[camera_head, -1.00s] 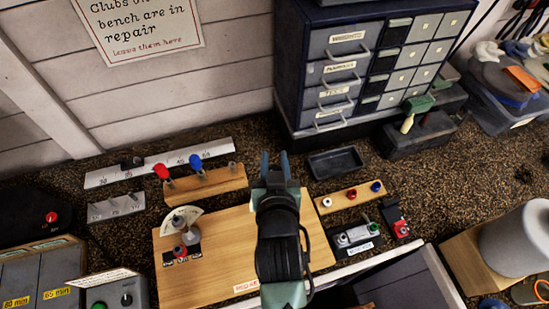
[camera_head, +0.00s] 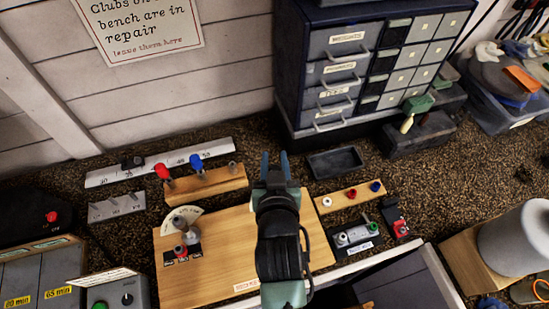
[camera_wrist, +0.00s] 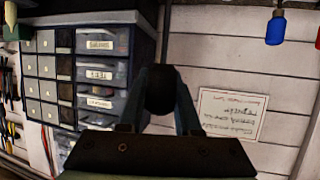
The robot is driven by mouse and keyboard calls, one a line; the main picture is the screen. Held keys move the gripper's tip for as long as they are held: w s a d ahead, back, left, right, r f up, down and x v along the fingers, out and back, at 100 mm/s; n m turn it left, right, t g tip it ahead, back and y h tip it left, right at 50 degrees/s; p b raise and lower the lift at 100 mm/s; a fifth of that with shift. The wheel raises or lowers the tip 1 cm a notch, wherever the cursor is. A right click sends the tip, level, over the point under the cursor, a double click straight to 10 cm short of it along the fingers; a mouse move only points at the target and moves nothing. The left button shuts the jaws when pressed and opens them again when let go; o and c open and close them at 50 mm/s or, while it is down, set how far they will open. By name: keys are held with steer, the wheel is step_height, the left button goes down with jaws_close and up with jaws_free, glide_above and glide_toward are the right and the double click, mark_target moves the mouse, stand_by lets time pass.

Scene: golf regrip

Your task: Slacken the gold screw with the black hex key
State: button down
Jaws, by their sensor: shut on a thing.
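My gripper (camera_head: 275,165) is above the far right part of the wooden board (camera_head: 215,275). In the wrist view its fingers are closed around a dark, rounded handle with a thin shaft pointing up the picture, which looks like the black hex key (camera_wrist: 160,90). In the head view the key cannot be made out behind my gripper. I cannot make out the gold screw in either view. A grey fitting with a red part (camera_head: 180,250) stands on the board's left side, by a pale fan-shaped dial (camera_head: 181,217), apart from my gripper.
A wooden rack (camera_head: 205,187) holds red (camera_head: 162,172) and blue (camera_head: 196,162) handled tools. Right of the board are a strip with white, red and blue rings (camera_head: 349,199) and a small grey device (camera_head: 355,237). A drawer cabinet (camera_head: 335,75) stands behind. A black tray (camera_head: 335,163) lies before it.

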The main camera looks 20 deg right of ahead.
steer(key=shift+f+b, duration=0.7)
steer(key=shift+f, duration=0.25)
steer(key=c, duration=0.5)
jaws_free()
steer(key=shift+s, duration=0.1)
steer(key=b+v, duration=0.2)
steer(key=v, duration=1.1)
steer(key=shift+r, duration=0.15)
